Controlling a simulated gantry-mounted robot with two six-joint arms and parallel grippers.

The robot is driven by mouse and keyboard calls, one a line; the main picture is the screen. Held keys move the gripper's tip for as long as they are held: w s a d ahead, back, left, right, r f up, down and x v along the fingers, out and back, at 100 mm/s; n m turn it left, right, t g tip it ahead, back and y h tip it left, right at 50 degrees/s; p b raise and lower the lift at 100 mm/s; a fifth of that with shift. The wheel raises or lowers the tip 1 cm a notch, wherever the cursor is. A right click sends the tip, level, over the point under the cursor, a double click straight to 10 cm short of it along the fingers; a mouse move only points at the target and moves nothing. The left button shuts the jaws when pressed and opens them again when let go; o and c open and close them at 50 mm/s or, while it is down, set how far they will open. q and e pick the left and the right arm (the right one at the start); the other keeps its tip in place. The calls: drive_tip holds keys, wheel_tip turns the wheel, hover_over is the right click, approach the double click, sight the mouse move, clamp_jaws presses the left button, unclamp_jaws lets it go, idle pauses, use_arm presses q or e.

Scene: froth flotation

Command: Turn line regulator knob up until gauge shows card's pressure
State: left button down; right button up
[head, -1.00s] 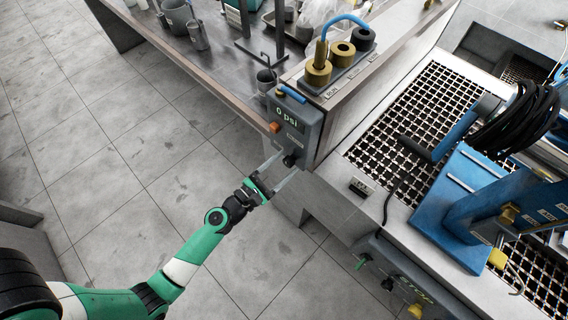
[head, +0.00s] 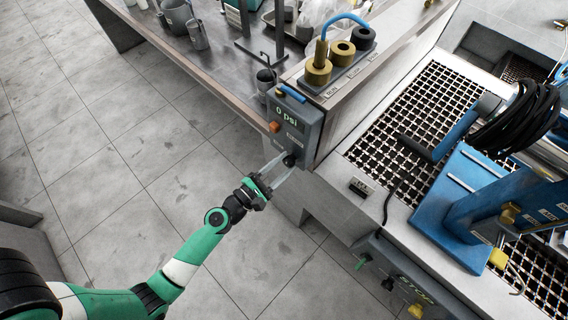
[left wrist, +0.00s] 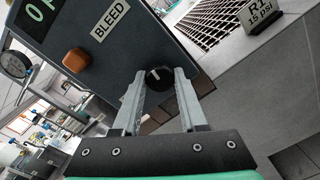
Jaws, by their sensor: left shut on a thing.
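The line regulator is a dark grey box (head: 305,146) on the end of the bench, with a black knob (left wrist: 158,77) low on its face. Its green gauge display (head: 287,114) reads 0 psi. The knob has a white pointer mark in the left wrist view. My left gripper (head: 280,166) has its two fingers on either side of the knob, shut on it. The card (left wrist: 262,15) reads "R1 15 psi" in the left wrist view; it also stands small on the grey ledge in the head view (head: 361,187). My right gripper is not in view.
An orange button (left wrist: 77,60) sits beside the BLEED label (left wrist: 109,20) on the regulator face. A rack of brass and black weights (head: 341,62) stands above the box. A blue stand (head: 450,205) and metal grating lie right. Open floor lies below my left arm.

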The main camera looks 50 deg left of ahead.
use_arm(q)
drive_tip(key=m, duration=0.4)
drive_tip(key=m+b, duration=0.1)
drive_tip(key=m, duration=0.3)
drive_tip(key=shift+m, duration=0.4)
drive_tip(key=m, duration=0.4)
drive_tip(key=shift+y, duration=0.3)
drive_tip(key=shift+m+b, duration=0.55)
drive_tip(key=shift+m, duration=1.85)
drive_tip(key=shift+r, duration=0.1)
drive_tip(key=shift+c, duration=2.2)
unclamp_jaws()
drive_tip(key=shift+s, duration=0.1)
